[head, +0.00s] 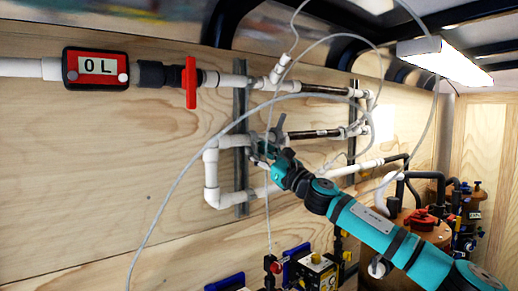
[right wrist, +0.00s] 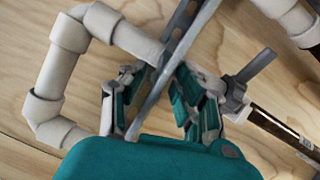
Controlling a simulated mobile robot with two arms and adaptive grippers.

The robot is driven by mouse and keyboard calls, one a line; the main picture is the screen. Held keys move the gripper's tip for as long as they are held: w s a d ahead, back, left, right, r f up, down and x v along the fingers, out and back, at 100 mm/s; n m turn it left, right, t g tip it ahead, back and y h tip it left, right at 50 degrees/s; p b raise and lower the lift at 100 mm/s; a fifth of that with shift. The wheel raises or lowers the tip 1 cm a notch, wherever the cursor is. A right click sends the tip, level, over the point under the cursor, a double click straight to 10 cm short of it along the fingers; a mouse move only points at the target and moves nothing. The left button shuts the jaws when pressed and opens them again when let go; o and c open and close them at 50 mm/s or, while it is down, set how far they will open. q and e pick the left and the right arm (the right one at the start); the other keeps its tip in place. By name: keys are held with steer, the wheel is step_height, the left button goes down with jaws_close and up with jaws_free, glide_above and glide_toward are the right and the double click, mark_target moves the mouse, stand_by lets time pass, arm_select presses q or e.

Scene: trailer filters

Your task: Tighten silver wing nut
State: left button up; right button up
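My right gripper (head: 264,160) is at the pipework on the wooden wall, close to the upright grey rail (head: 241,178). In the right wrist view the gripper (right wrist: 158,82) has its two teal and grey fingers spread apart, with the grey rail (right wrist: 172,62) showing between them. A grey winged piece (right wrist: 244,80) is just right of the right finger, on the pipe's end; it may be the silver wing nut, but I cannot tell for sure. No part is clearly clamped between the fingers. My left gripper is not in view.
White pipe (head: 211,175) bends around left of the rail. A red valve handle (head: 191,82) and a meter reading 0L (head: 96,68) are on the upper pipe. A thin grey hose loops past my right arm. Brown filter tanks (head: 415,228) stand at lower right.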

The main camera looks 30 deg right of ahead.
steer(key=shift+c, duration=0.4)
jaws_close()
steer(key=m+h+p, duration=0.1)
steer(key=m+h, duration=0.1)
steer(key=m, duration=0.2)
steer(key=m+h+p, duration=0.2)
steer(key=m, duration=0.2)
steer(key=shift+a+r, duration=0.15)
steer(key=m+h+p, duration=0.1)
steer(key=m, duration=0.2)
steer(key=m+g+h+p, duration=0.1)
steer(key=m+h+p, duration=0.1)
steer(key=m, duration=0.2)
steer(key=shift+m+h, duration=0.3)
steer(key=m+g+h+p, duration=0.1)
steer(key=m, duration=0.3)
steer(key=m+g, duration=0.1)
steer(key=m, duration=0.2)
steer(key=m+g, duration=0.1)
steer(key=m, duration=0.2)
steer(key=shift+g+h, duration=0.3)
steer(key=shift+h, duration=0.1)
